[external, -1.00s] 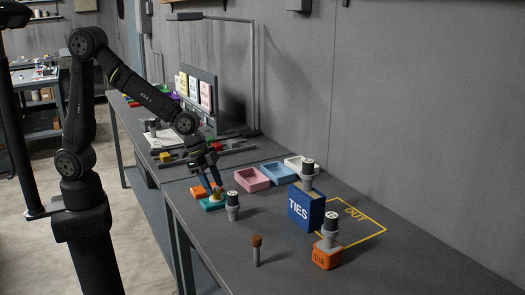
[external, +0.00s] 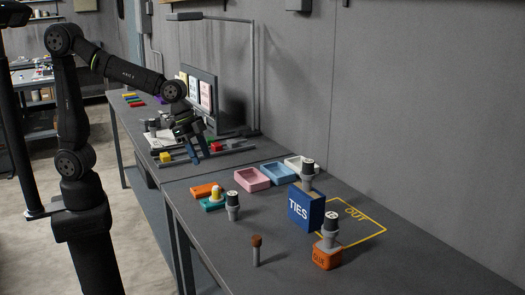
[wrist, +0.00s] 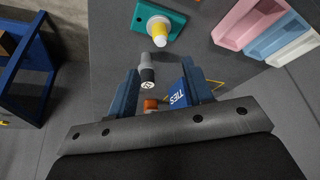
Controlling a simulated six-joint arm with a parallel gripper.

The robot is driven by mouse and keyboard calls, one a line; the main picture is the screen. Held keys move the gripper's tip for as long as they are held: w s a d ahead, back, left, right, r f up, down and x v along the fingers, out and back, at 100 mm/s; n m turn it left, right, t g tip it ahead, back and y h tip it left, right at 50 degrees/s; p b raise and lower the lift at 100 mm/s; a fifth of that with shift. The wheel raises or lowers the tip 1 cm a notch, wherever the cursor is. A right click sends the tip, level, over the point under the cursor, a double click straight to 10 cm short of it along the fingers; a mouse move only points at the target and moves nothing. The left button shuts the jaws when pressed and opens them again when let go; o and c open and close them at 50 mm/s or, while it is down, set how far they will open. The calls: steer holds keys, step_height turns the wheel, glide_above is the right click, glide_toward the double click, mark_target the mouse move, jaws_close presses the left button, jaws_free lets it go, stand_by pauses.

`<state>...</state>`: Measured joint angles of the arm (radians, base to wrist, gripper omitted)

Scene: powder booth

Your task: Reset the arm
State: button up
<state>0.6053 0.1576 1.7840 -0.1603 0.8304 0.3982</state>
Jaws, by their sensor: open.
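My gripper (external: 193,147) is open and empty in the external view, raised above the back part of the bench. Its blue fingers point down, and nothing is between them. In the wrist view my gripper (wrist: 172,82) shows its two fingers apart. Below it are a teal block (wrist: 176,22) with a yellow and white piece standing on it and a grey jar with a black lid (wrist: 147,75). The jar is farther off, not held. The teal block (external: 208,206) also shows in the external view, clear of my gripper.
A blue TIES box (external: 300,211) has a black-topped jar on it. An orange block (external: 327,258) carries another jar. A brown-topped peg (external: 256,250) stands near the front. Pink (external: 250,180) and blue (external: 278,174) trays lie by the wall.

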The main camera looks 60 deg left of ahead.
mark_target(214, 188)
steer(key=x, duration=1.2)
steer(key=shift+f, duration=0.2)
steer(key=shift+r, duration=0.2)
